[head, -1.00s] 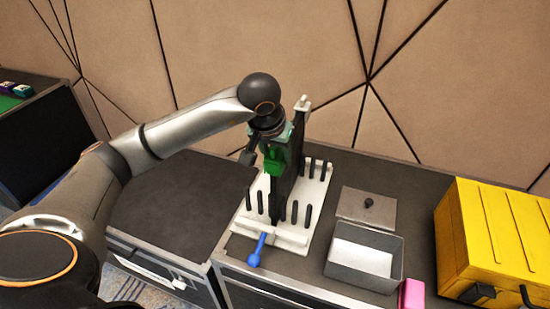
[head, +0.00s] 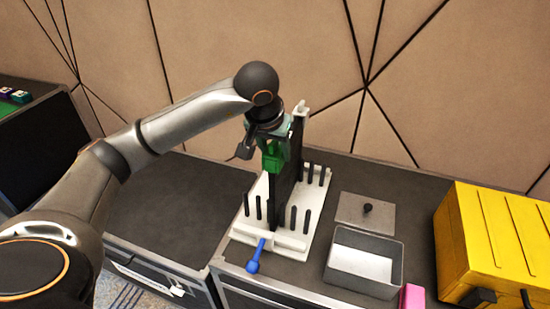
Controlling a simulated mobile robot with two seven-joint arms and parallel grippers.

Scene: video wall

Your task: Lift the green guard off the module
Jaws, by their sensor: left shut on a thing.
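The module (head: 284,196) is a dark upright panel standing in a white base (head: 310,228) with several black pegs. The green guard (head: 272,157) is at the upper left side of the module. My left gripper (head: 272,146) comes down from above and is shut on the green guard. The fingers hide part of the guard, and I cannot tell whether it still touches the module. My right gripper is not in view.
A blue-handled tool (head: 255,258) lies at the base's front. A grey open box (head: 362,262), a grey lid with a black knob (head: 365,209), a pink block (head: 412,297) and a yellow case (head: 495,245) stand to the right. The dark top at left (head: 170,205) is clear.

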